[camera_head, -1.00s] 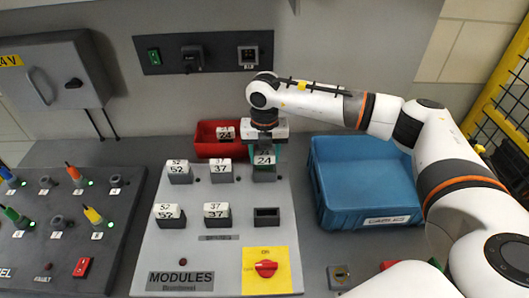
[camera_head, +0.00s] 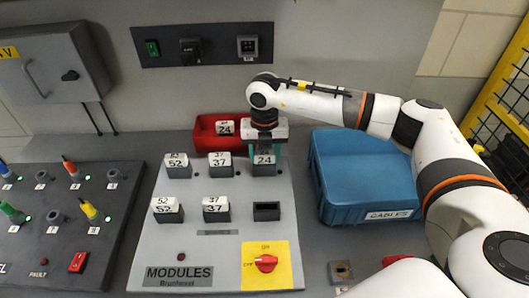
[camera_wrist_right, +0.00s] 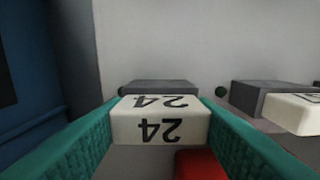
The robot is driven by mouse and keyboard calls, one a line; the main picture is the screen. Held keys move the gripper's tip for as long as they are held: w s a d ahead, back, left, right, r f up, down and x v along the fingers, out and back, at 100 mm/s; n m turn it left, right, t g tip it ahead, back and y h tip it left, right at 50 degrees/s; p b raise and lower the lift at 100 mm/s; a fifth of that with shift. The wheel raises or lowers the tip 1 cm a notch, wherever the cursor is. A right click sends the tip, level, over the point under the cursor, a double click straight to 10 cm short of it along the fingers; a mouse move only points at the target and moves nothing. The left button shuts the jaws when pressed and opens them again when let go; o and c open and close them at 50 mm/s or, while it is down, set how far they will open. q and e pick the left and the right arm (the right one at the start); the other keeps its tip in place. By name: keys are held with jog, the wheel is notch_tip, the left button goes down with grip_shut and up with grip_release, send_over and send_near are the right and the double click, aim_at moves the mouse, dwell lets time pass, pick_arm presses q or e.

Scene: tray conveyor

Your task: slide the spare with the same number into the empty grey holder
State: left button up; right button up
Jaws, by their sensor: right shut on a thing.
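My right gripper (camera_head: 264,150) is shut on a white module marked 24 (camera_head: 264,160). It holds the module at the upper right grey holder (camera_head: 264,171) of the modules panel; I cannot tell if it is fully seated. In the right wrist view the module (camera_wrist_right: 160,122) sits between the teal fingers, with a grey block (camera_wrist_right: 157,87) behind it. The lower right grey holder (camera_head: 266,212) is empty. Another module marked 24 (camera_head: 225,128) lies in the red bin (camera_head: 203,140). My left gripper is not in view.
Modules marked 52 (camera_head: 176,163) and 37 (camera_head: 219,162) stand in the other holders. A blue cables bin (camera_head: 335,212) is to the right. A red rotary switch (camera_head: 266,263) is at the panel's front. A cable panel (camera_head: 60,250) is at left.

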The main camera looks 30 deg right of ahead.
aim_at(264, 153)
jog(key=shift+f, duration=0.2)
jog(key=o, duration=1.1)
jog(key=shift+r, duration=0.1)
notch_tip(264, 153, up, 12)
jog(key=shift+f+b, duration=0.1)
jog(key=shift+b, duration=1.05)
